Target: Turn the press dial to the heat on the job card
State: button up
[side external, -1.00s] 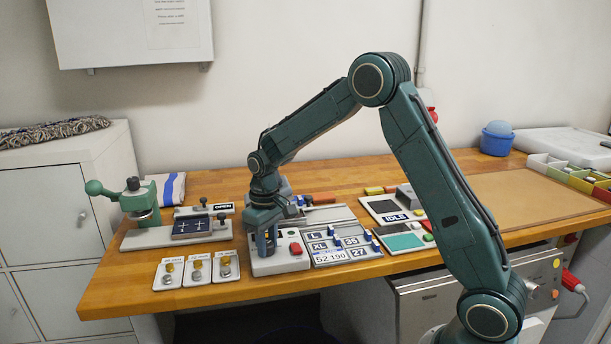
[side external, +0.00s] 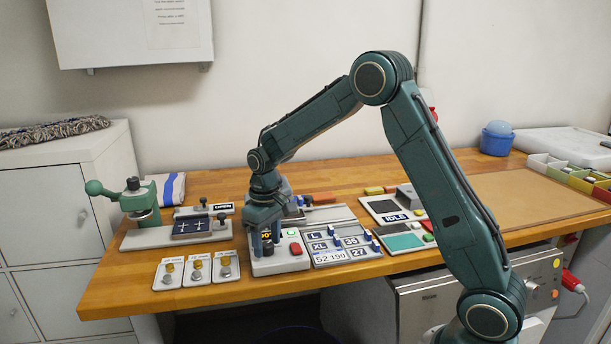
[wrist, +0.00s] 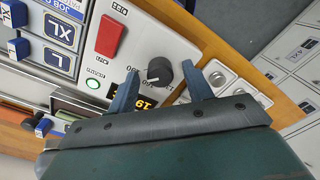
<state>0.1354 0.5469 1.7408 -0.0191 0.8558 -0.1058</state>
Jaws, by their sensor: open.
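The press dial is a round black knob (wrist: 160,72) with a pale pointer line, on a light grey control box (side external: 285,264). In the wrist view my gripper (wrist: 163,80) is open, with one blue-grey finger on either side of the dial and a visible gap to each. In the side view my gripper (side external: 265,226) is just above the box. An amber-digit display (wrist: 140,102) beside the dial is partly hidden by my gripper; its full reading cannot be told. A blue job label (wrist: 68,8) shows at the wrist view's top edge, cut off.
The box also carries a red switch (wrist: 110,36) and a lit green lamp (wrist: 92,84). A size panel (side external: 342,250) with blue sliders adjoins it on the right.

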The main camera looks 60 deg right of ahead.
aim_at(268, 243)
notch_tip(268, 243, up, 13)
jog(key=shift+r, duration=0.15)
dwell(0.4)
jog(key=shift+s+r, duration=0.1)
jog(key=s+a+r+t, duration=0.1)
jog(key=s+a+r, duration=0.15)
jog(key=s, duration=0.45)
jog(key=s+a+r+t, duration=0.2)
jog(key=s+r, duration=0.2)
jog(key=s, duration=0.3)
jog(key=s+a+f+t, duration=0.1)
jog(key=s+f+t, duration=0.1)
jog(key=s, duration=1.2)
jog(key=shift+s+a+f+t, duration=0.25)
jog(key=shift+s+f+t, duration=0.1)
jog(key=shift+f, duration=0.15)
